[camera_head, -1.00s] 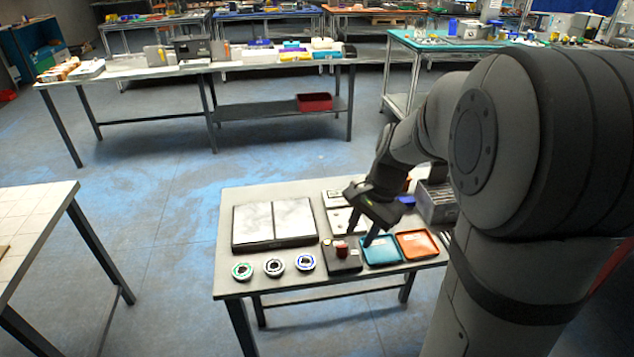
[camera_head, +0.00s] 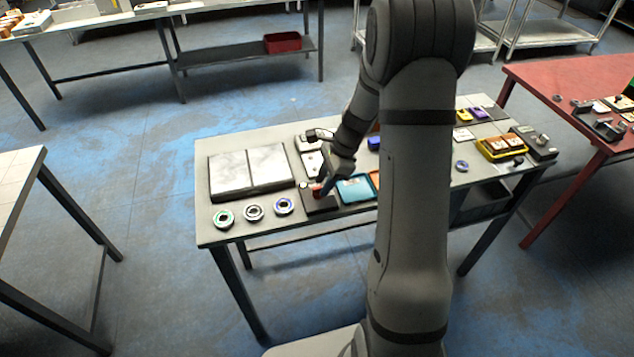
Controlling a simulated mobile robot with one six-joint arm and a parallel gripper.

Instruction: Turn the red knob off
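The red knob (camera_head: 317,189) sits on a small dark box (camera_head: 318,204) at the front of the grey table, just right of the round spools. My gripper (camera_head: 324,186) points down at the knob from above and behind. A finger is right beside the knob or touching it; I cannot tell which. The fingers are small and partly overlap the knob, so their opening is not clear.
Several ringed spools (camera_head: 254,212) and a two-panel marble-like board (camera_head: 248,172) lie left. A red table (camera_head: 590,115) stands at right.

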